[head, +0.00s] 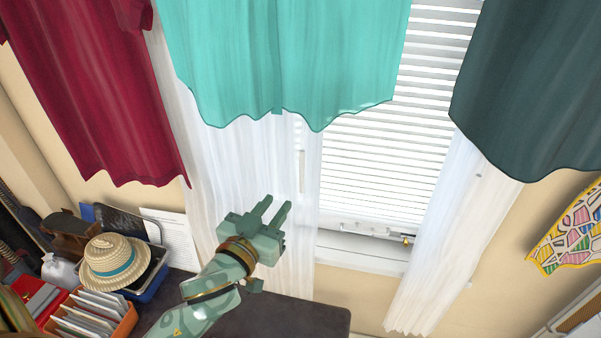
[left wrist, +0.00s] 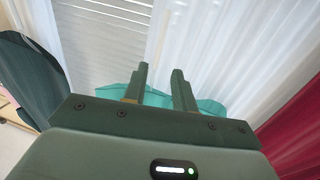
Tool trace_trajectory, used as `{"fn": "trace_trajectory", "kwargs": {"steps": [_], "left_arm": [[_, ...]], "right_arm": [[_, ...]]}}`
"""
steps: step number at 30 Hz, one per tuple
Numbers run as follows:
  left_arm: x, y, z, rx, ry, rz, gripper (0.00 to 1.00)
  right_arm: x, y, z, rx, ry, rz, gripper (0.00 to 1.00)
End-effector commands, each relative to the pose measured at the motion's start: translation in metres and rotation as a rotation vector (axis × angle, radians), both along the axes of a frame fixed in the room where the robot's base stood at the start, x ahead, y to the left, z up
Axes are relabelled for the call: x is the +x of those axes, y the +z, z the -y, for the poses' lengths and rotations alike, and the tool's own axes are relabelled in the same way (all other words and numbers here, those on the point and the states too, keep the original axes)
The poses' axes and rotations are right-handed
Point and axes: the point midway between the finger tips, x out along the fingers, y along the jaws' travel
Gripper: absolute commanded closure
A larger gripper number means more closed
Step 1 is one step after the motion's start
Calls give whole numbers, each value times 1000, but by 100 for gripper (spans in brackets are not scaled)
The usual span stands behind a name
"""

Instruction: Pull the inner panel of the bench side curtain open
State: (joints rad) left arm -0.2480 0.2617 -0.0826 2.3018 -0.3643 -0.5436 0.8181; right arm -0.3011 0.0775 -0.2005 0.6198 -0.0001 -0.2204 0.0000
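A white sheer curtain (head: 218,165) hangs at the left of the window, above the dark bench top (head: 290,318). Its right edge reaches partly over the blinds. In the left wrist view the white sheer (left wrist: 225,50) fills the right side. A turquoise curtain (head: 285,60) hangs across its top. My left gripper (head: 279,205) is open and empty in front of the sheer's lower right part. Its fingers (left wrist: 159,78) stand apart with nothing between them. I cannot tell whether they touch the cloth. My right gripper is out of view.
White blinds (head: 385,150) cover the window above a sill (head: 360,250). Another white sheer (head: 455,225) and a dark green curtain (head: 540,85) hang at right, a red curtain (head: 95,90) at left. A straw hat (head: 112,262) and an orange file box (head: 100,318) crowd the bench's left.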

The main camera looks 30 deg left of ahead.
Motion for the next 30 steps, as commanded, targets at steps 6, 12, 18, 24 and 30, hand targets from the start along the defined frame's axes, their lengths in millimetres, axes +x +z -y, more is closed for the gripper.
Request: {"fn": "trace_trajectory", "kwargs": {"steps": [6,12,18,24,30], "left_arm": [[57,0,-4,4,0,3,73],[103,-2,-6,1,-1,1,73],[129,-2,-7,1,-1,-2,73],[135,-1,-7,1,-1,-2,73],[135,-1,-7,0,-1,-2,81]], "right_arm": [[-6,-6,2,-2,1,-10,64],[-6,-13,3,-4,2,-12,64],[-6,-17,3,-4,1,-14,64],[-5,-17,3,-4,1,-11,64],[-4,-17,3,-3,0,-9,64]]}}
